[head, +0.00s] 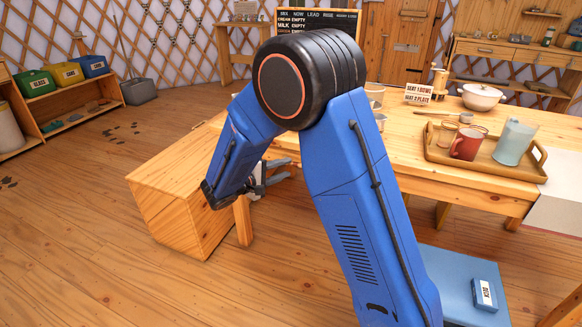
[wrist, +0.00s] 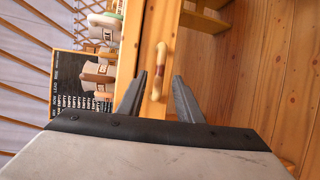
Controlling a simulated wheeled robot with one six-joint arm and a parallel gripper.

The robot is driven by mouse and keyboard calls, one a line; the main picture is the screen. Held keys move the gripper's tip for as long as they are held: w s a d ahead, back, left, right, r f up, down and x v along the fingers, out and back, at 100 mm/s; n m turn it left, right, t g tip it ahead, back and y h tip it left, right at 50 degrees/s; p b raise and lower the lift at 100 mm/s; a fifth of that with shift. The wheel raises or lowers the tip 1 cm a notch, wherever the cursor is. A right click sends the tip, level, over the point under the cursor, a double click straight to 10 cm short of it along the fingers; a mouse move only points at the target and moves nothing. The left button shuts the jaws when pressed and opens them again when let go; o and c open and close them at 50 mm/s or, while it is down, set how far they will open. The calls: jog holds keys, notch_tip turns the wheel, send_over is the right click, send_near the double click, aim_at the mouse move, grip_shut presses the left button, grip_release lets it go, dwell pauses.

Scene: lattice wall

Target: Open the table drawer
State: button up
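The wooden table (head: 455,177) stretches across the right half of the head view. In the wrist view, which is turned sideways, a light wooden front (wrist: 158,25) runs up the middle. It carries a pale bar handle (wrist: 157,72) with a darker band. My gripper (wrist: 160,75) is open, with one finger on each side of the handle and a visible gap to each. In the head view, my gripper (head: 272,177) is beside the table's near left part, partly behind my blue arm. The arm hides the handle there, and I cannot tell the drawer's edges.
A wooden box-like body (head: 185,200) stands at the table's left end. A tray (head: 440,158) with a red mug (head: 467,143) and jug (head: 515,142) is on the table. A blue seat (head: 450,275) with a labelled box (head: 484,294) is at lower right.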

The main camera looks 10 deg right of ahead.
aim_at(293, 165)
jog(key=shift+x, duration=2.05)
grip_shut()
